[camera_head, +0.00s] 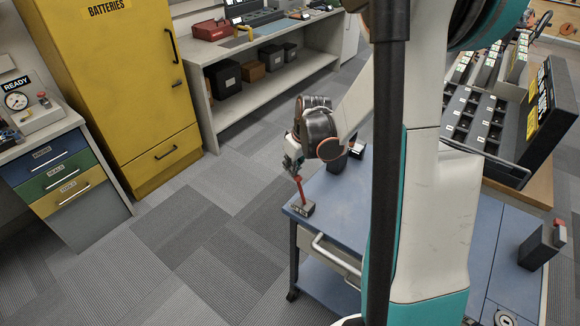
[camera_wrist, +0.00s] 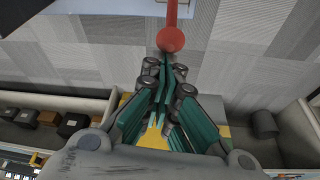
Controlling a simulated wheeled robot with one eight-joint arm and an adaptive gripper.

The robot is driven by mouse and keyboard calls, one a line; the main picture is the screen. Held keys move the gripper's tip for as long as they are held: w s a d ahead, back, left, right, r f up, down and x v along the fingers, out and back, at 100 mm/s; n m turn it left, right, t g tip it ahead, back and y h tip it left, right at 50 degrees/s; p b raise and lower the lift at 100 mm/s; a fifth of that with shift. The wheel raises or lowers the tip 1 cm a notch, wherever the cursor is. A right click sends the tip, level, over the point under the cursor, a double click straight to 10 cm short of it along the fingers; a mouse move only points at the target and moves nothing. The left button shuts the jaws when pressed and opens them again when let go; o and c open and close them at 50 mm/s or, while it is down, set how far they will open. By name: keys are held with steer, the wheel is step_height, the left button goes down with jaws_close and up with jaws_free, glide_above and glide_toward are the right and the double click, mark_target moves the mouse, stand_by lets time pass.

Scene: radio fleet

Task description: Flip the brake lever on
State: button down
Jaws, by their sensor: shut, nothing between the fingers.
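The brake lever (camera_head: 300,190) is a red stick on a small dark labelled base (camera_head: 302,208) at the near-left corner of the blue cart top (camera_head: 335,209). In the wrist view its round red knob (camera_wrist: 171,40) and part of its shaft show at the top centre. My gripper (camera_head: 294,168) is just above the lever's upper end in the head view. In the wrist view the gripper (camera_wrist: 168,68) is shut and empty, with its fingertips close to the red knob. Whether they touch it I cannot tell. The label on the base is too small to read.
A yellow batteries cabinet (camera_head: 112,85) and a drawer unit (camera_head: 62,170) stand at left. A shelf bench (camera_head: 265,65) is behind. Small dark items (camera_head: 340,158) stand on the cart behind my gripper. A slotted rack (camera_head: 490,110) is at right. Carpet left of the cart is clear.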

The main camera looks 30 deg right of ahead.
steer(key=s+d+t+y+b, duration=0.1)
steer(key=s+d+t+b, duration=0.2)
steer(key=s, duration=0.6)
steer(key=shift+s, duration=0.3)
steer(key=shift+s+d, duration=0.1)
steer(key=shift+d, duration=0.05)
stand_by(0.4)
steer(key=w+r+p, duration=0.2)
steer(key=w+r, duration=0.1)
steer(key=w, duration=0.1)
steer(key=s+d+r+p, duration=0.1)
steer(key=s+r+p, duration=0.1)
steer(key=s+r, duration=0.3)
steer(key=s, duration=0.2)
steer(key=shift+s+d+r+p, duration=0.3)
steer(key=shift+s+d, duration=0.1)
steer(key=shift+w+f, duration=0.1)
steer(key=shift+w, duration=0.05)
